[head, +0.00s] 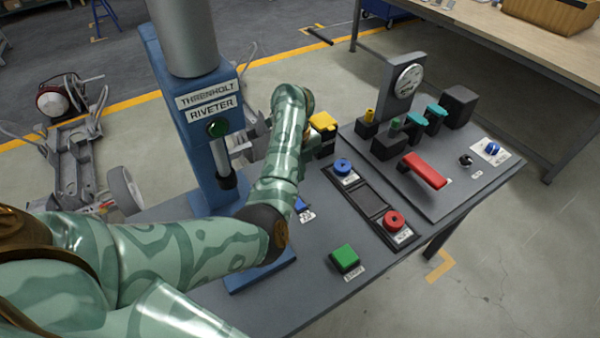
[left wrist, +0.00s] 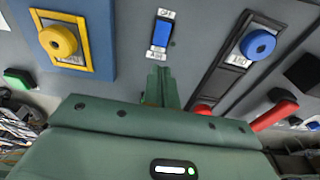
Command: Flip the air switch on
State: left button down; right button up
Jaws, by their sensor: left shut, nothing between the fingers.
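The blue rocker switch (left wrist: 161,33) sits on the grey panel in the left wrist view, with small white labels above and below it; the lower one seems to read AIR. In the head view a blue switch (head: 300,204) with a label shows just beside my left arm, partly hidden by it. My left gripper (left wrist: 160,88) is shut and empty, its fingertips just below the switch in the left wrist view, with a small gap in the picture. Whether the fingers touch the panel cannot be told. In the head view my arm hides much of this area. My right gripper is not seen.
A blue button (head: 342,167) and red button (head: 393,220) sit on a black strip. A green button (head: 344,257) is nearer the table front. A red lever (head: 424,170) lies right. The blue riveter (head: 212,130) stands left. A yellow knob (left wrist: 57,42) flanks the switch.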

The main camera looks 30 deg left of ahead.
aim_at(301, 206)
pick_arm(q)
jog(key=f+b, duration=0.1)
jog(key=f, duration=0.2)
jog(key=f+b, duration=0.1)
jog(key=f, duration=0.3)
jog(key=d+f+b, duration=0.1)
jog(key=f, duration=0.2)
jog(key=shift+s+f+b, duration=0.15)
jog(key=shift+s+b, duration=0.15)
jog(key=shift+b, duration=0.05)
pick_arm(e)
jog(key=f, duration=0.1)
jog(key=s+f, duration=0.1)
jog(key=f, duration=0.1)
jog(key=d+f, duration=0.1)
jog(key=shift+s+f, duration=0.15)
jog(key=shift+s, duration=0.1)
pick_arm(q)
jog(key=shift+a, duration=0.1)
